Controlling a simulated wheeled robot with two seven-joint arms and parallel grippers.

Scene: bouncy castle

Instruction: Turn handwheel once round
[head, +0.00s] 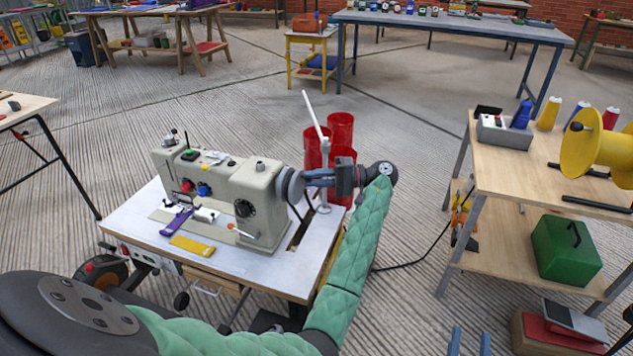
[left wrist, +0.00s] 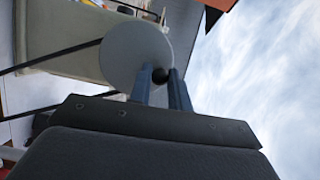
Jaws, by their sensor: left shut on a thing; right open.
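The handwheel (head: 291,188) is a grey disc on the right end of the cream sewing machine (head: 222,190). In the left wrist view the handwheel (left wrist: 135,54) shows its flat face, with a small black knob (left wrist: 160,75) near its lower right edge. My left gripper (head: 307,178) reaches the wheel from the right, and its blue fingers also show in the left wrist view (left wrist: 161,84). They are shut on the black knob, one finger on each side. My right gripper (head: 470,342) shows only as two blue fingertips, apart and empty, at the bottom edge of the head view.
The machine stands on a white-topped table (head: 128,215) with purple and yellow strips. Red cylinders (head: 340,128) and a white post (head: 313,115) stand close behind my left gripper. A wooden bench (head: 500,165) with spools stands at right. Open floor lies between.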

